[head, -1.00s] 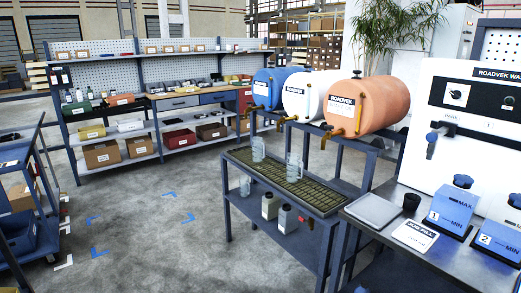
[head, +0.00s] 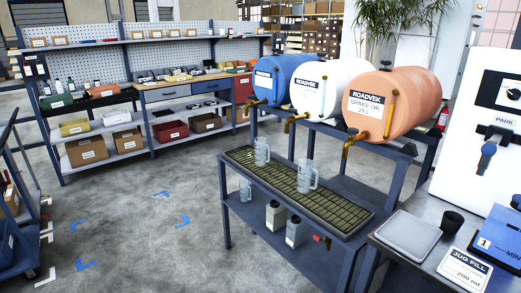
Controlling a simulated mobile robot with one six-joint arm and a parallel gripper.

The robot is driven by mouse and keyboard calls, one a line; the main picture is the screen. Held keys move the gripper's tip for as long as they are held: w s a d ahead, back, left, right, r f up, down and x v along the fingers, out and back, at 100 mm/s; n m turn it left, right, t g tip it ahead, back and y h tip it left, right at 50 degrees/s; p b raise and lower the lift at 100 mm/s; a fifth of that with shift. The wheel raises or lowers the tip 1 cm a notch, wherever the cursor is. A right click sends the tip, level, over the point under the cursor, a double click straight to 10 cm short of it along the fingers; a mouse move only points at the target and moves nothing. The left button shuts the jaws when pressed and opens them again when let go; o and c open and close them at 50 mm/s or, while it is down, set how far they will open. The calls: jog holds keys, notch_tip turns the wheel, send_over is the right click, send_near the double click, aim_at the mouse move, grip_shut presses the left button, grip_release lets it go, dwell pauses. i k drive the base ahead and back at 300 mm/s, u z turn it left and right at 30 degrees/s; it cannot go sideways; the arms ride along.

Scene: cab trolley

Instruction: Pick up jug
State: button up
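Two clear jugs with handles stand upright on the slatted drip tray in front of the barrels: the far jug (head: 262,151) under the blue barrel's side and the near jug (head: 307,177) nearer the orange barrel. A third clear jug (head: 245,190) stands on the lower shelf of the same stand. All three look empty, though they are small in view. My gripper is not in view.
Blue (head: 284,80), white (head: 318,86) and orange (head: 393,104) barrels with brass taps lie above the tray (head: 340,203). Two bottles stand on its lower shelf. A counter (head: 395,262) is at right, a blue trolley (head: 12,230) at left. The floor between (head: 150,220) is clear.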

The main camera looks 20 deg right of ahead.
aim_at(262, 145)
jog(key=i, duration=1.3)
jog(key=u, duration=4.6)
jog(key=i, duration=0.15)
jog(key=z, duration=2.8)
jog(key=i, duration=0.6)
jog(key=u, duration=0.05)
